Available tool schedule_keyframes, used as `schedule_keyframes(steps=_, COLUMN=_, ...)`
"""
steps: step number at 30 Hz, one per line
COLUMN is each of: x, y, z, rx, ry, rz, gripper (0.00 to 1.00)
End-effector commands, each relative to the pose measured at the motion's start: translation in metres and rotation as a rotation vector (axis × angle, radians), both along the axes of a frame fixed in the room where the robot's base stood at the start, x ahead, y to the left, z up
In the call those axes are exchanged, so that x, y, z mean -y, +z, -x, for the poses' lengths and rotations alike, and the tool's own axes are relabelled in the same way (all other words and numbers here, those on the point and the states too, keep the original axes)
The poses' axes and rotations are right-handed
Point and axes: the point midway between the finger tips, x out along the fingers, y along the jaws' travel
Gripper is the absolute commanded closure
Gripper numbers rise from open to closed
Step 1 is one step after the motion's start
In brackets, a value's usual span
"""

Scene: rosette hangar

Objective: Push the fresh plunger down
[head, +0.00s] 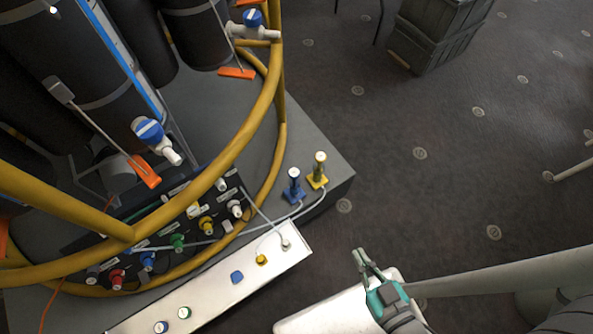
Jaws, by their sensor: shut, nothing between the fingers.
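Two small plungers stand upright at the corner of the dark grey platform. One is the blue plunger (294,186) on a blue base. The other is the yellow plunger (319,171) on a yellow base, just to its right and slightly farther back. I see no label telling which one is the fresh plunger. Both have pale tops and stand up from their bases. My gripper (361,254), with a teal body, is shut and empty, to the lower right of both plungers in the picture and apart from them.
A yellow tubular rail (283,100) curves around dark cylinders left of the plungers. A black panel (205,205) holds several coloured connectors. A white strip (215,295) with coloured caps lies below. Dark crates (440,35) stand at the back. Carpet right of the platform is mostly clear.

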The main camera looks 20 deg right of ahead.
Motion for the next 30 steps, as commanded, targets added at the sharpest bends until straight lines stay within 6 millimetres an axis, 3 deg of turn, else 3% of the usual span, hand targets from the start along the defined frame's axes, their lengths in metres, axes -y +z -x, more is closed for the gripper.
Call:
schedule_keyframes(steps=6, x=0.003, y=-0.050, z=-0.057, rx=-0.089, ry=0.001, rz=0.007, gripper=1.00)
schedule_keyframes(steps=15, x=0.005, y=-0.098, z=-0.139, rx=-0.220, ry=0.039, rz=0.011, gripper=1.00)
schedule_keyframes(steps=24, x=0.008, y=-0.115, z=-0.227, rx=-0.336, ry=0.114, rz=0.015, gripper=1.00)
schedule_keyframes(steps=30, x=0.011, y=-0.114, z=-0.270, rx=-0.396, ry=0.165, rz=0.018, gripper=1.00)
